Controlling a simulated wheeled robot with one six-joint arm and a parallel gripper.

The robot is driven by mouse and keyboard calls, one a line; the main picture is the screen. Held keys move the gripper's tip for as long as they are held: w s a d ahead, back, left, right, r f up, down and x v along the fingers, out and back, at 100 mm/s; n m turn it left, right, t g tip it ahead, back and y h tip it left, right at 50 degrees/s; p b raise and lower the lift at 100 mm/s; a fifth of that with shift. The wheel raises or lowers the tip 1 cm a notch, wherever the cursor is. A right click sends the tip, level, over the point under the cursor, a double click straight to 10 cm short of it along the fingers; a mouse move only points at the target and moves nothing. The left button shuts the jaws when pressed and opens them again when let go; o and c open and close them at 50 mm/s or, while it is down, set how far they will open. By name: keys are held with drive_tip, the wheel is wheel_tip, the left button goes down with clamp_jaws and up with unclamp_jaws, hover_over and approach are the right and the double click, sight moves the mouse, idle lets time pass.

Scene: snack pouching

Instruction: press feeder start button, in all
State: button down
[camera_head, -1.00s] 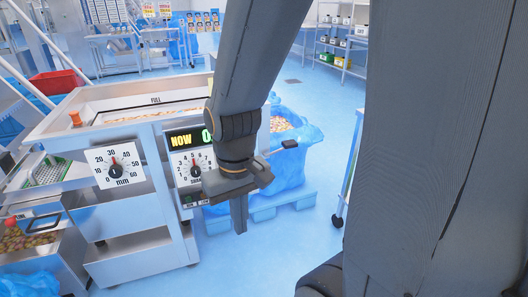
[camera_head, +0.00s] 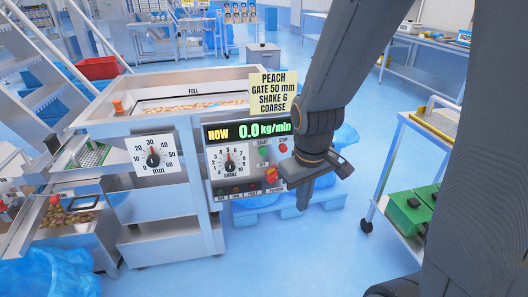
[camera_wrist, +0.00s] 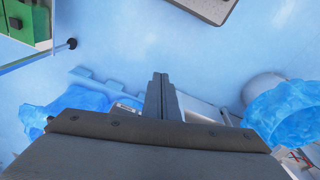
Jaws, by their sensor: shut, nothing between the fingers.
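The feeder's control panel (camera_head: 222,163) is on the front of the steel feeder (camera_head: 172,206) in the head view. The green start button (camera_head: 264,150) is on the panel, left of the red stop button (camera_head: 283,148). A red and yellow switch (camera_head: 271,174) is below them. My gripper (camera_head: 303,207) is shut and empty, pointing down, in front and to the right of the panel, apart from the button. In the wrist view my shut fingers (camera_wrist: 160,82) point over the floor; the button is not visible there.
A yellow sign (camera_head: 272,93) reads PEACH, GATE 50 mm, SHAKE 6, COARSE. The gate dial (camera_head: 155,154) and shake dial (camera_head: 230,160) are on the feeder. A blue pallet (camera_head: 256,213) and bagged bin are behind my gripper. A cart with green boxes (camera_head: 408,210) stands right.

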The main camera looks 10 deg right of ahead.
sight(263, 152)
drive_tip(key=w+f+n+t+y+p, duration=0.2)
drive_tip(key=w+f+n+t+p, duration=0.1)
drive_tip(key=w+n, duration=0.8)
drive_tip(key=w+a+f+n+t+y+p, duration=0.1)
drive_tip(key=w+f+n+t+p, duration=0.3)
drive_tip(key=w+n, duration=0.6)
wheel_tip(263, 152, down, 2)
drive_tip(key=w+y, duration=0.1)
drive_tip(key=w, duration=0.2)
drive_tip(key=shift+n+t+p, duration=0.3)
drive_tip(key=shift+n, duration=0.1)
drive_tip(key=shift+w+b, duration=1.1)
drive_tip(key=shift+w, duration=3.25)
drive_tip(key=shift+w, duration=0.1)
drive_tip(key=shift+w, duration=0.3)
